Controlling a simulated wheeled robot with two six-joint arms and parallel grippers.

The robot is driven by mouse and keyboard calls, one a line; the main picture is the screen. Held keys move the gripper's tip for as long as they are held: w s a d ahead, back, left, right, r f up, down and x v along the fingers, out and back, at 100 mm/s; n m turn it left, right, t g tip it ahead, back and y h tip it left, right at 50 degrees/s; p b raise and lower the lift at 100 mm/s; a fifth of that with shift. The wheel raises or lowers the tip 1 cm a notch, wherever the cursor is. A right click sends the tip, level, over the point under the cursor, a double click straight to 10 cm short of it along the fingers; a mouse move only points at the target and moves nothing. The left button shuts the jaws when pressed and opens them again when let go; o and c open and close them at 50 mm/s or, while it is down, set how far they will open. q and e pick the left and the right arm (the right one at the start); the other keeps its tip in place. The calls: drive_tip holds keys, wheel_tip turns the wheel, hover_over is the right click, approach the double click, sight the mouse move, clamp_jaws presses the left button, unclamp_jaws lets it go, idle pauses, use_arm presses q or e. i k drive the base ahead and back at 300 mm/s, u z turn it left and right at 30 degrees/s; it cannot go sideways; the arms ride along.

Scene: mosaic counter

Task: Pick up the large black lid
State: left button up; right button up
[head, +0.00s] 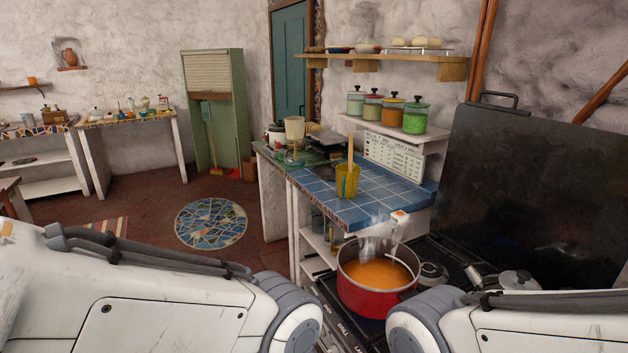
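A large black lid (540,195) stands upright at the right, behind the stove. It is a broad flat panel with a dark handle (498,99) at its top left. Its right side runs out of the picture. My left and right arms reach in along the bottom of the view, but neither gripper shows. Neither arm link in view touches the lid.
A red pot (375,298) of steaming orange soup stands on the stove (345,332) between my arms. A small metal pot lid (519,280) is at the right. A blue-tiled counter (378,205) holds a yellow cup (347,181). Colored jars (415,118) stand on a shelf beside the black lid.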

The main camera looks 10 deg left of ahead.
sight(327, 171)
drive_tip(key=u, duration=0.9)
drive_tip(key=k, duration=1.15)
drive_tip(key=u, duration=0.8)
drive_tip(key=i, duration=2.9)
drive_tip(key=z, duration=0.45)
drive_tip(key=i, duration=1.75)
drive_tip(key=z, duration=1.15)
drive_tip(key=i, duration=0.9)
drive_tip(key=z, duration=1.75)
drive_tip(key=i, duration=0.85)
drive_tip(key=z, duration=0.65)
drive_tip(key=i, duration=0.45)
drive_tip(key=u, duration=0.05)
